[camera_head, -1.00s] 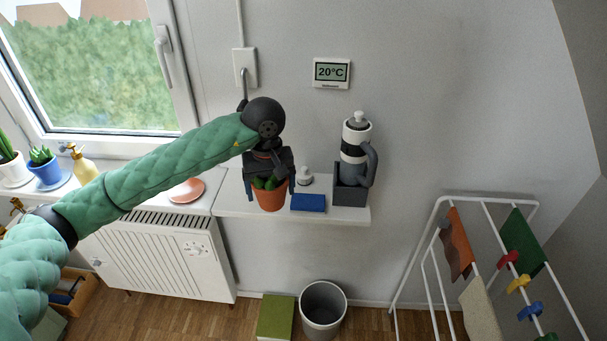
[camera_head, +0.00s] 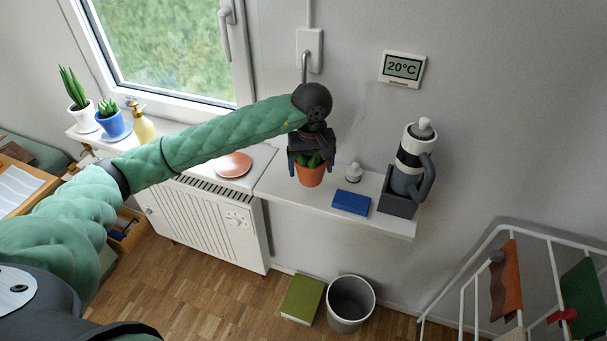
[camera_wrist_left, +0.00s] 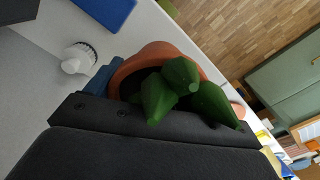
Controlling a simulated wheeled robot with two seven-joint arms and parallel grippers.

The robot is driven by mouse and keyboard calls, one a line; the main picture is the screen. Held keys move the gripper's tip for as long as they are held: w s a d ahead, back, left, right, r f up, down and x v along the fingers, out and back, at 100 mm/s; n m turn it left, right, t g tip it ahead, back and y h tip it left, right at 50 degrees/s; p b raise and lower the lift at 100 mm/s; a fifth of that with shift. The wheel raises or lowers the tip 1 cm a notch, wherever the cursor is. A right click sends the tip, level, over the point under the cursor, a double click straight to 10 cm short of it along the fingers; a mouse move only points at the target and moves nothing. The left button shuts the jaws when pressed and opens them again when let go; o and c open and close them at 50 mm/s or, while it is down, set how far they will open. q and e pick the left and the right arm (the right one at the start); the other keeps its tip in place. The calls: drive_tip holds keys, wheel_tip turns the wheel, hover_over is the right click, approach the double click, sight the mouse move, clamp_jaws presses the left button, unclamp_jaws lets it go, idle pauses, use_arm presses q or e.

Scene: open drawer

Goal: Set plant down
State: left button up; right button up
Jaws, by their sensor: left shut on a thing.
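The plant, a green succulent in a terracotta pot (camera_head: 310,176), is at the left part of the white wall shelf (camera_head: 270,187) in the head view. My left gripper (camera_head: 311,160) points down over it and is shut on the pot, one finger on each side. In the left wrist view the plant (camera_wrist_left: 170,92) shows close up, its pot rim partly hidden by the dark gripper body. I cannot tell if the pot's base touches the shelf. My right gripper is not in view.
On the shelf stand a small white object (camera_head: 353,173), a blue box (camera_head: 351,202) and a bottle in a grey holder (camera_head: 398,200). Left is the windowsill with a terracotta saucer (camera_head: 233,165), other plants and a yellow bottle (camera_head: 142,124). A bin (camera_head: 351,303) stands below.

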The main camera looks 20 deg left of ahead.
sight(302, 176)
use_arm(q)
drive_tip(key=a, duration=0.1)
drive_tip(key=a+f, duration=0.1)
drive_tip(key=shift+w+a+f, duration=0.3)
drive_tip(key=shift+a, duration=0.1)
wheel_tip(302, 176, down, 3)
drive_tip(key=shift+f+p, duration=0.2)
drive_tip(key=shift+p, duration=0.1)
drive_tip(key=shift+f, duration=0.3)
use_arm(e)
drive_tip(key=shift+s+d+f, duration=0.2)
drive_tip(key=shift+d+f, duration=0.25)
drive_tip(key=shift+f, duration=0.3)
use_arm(q)
drive_tip(key=shift+f, duration=0.1)
drive_tip(key=o, duration=1.2)
drive_tip(key=shift+o, duration=0.6)
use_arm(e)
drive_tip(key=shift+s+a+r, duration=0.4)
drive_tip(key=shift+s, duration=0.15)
